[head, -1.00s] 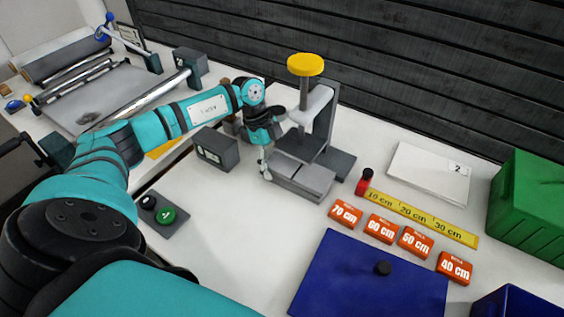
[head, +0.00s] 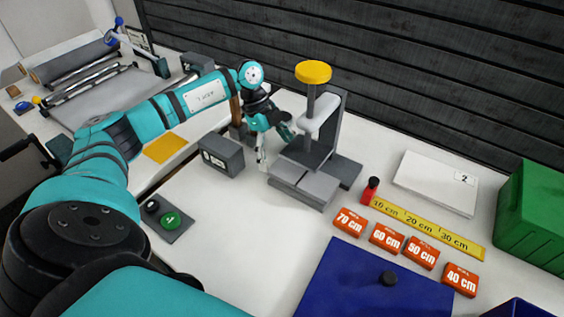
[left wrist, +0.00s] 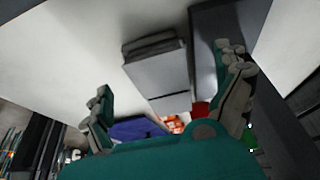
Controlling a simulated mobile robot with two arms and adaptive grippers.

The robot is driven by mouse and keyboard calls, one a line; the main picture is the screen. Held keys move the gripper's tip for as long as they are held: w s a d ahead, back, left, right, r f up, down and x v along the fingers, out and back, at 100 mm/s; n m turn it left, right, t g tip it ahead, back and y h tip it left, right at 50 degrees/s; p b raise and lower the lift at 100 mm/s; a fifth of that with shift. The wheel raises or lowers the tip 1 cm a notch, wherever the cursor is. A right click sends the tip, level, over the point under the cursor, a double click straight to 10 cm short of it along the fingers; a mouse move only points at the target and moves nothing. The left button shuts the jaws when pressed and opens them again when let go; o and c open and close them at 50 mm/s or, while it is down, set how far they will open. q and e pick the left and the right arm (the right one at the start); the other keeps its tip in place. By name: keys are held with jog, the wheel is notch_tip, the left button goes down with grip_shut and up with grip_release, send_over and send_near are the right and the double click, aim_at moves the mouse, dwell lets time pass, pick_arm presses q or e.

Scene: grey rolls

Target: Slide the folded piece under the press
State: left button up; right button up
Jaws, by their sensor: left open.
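The grey press (head: 327,130) stands toward the back of the white table, with a yellow knob (head: 313,72) on top and a white pressing arm. A flat grey block (head: 303,184), split by a seam, lies at its front; I cannot tell clearly where the folded piece ends and the press base begins. In the left wrist view, a grey layered piece (left wrist: 156,76) shows beyond and between my fingertips. My left gripper (head: 275,148) is open beside the press's left side, its fingers spread and empty. My right gripper is out of view.
A dark grey box (head: 221,156) stands left of the gripper. Orange length blocks (head: 386,238), a yellow ruler (head: 425,226) and a red-and-black object (head: 370,190) lie right of the press. A blue board (head: 375,285) lies in front. The table between is clear.

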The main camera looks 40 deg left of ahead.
pick_arm(q)
jog(key=v, duration=0.6)
jog(key=shift+r, duration=0.25)
jog(key=shift+s, duration=0.15)
